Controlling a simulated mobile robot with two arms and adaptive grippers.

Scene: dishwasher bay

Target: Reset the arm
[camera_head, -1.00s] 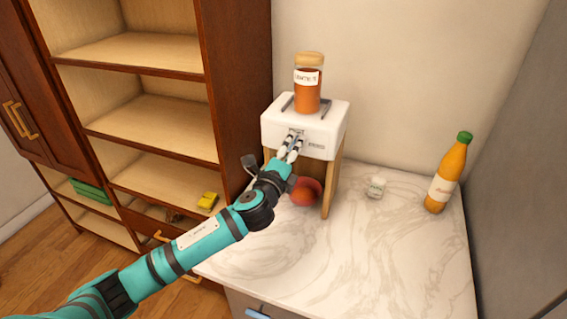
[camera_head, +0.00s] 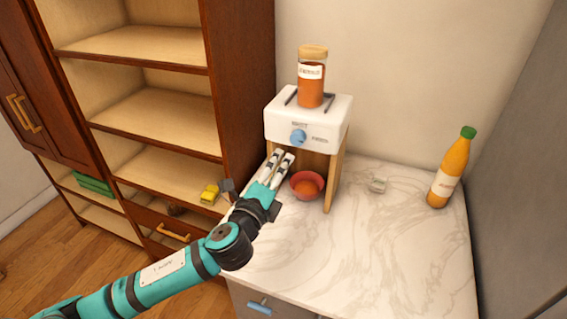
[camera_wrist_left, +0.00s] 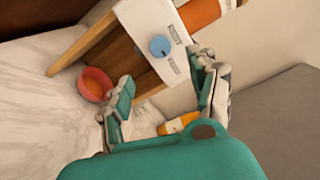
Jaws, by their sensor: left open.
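My left arm (camera_head: 160,275) reaches in from the lower left of the head view. My left gripper (camera_head: 282,160) is open and empty, in front of the white dispenser's left side and below its blue knob (camera_head: 298,137). In the left wrist view its fingers (camera_wrist_left: 165,105) are spread apart, and the knob (camera_wrist_left: 160,46) shows beyond them, not touched. The dispenser (camera_head: 330,118) stands on wooden legs. A red bowl (camera_head: 307,185) with orange contents sits under it, just right of the gripper; it also shows in the left wrist view (camera_wrist_left: 94,84). My right gripper is not in view.
A jar with orange contents (camera_head: 311,78) stands on the dispenser. A wooden shelf unit (camera_head: 150,125) is at the left. The counter's front is clear.

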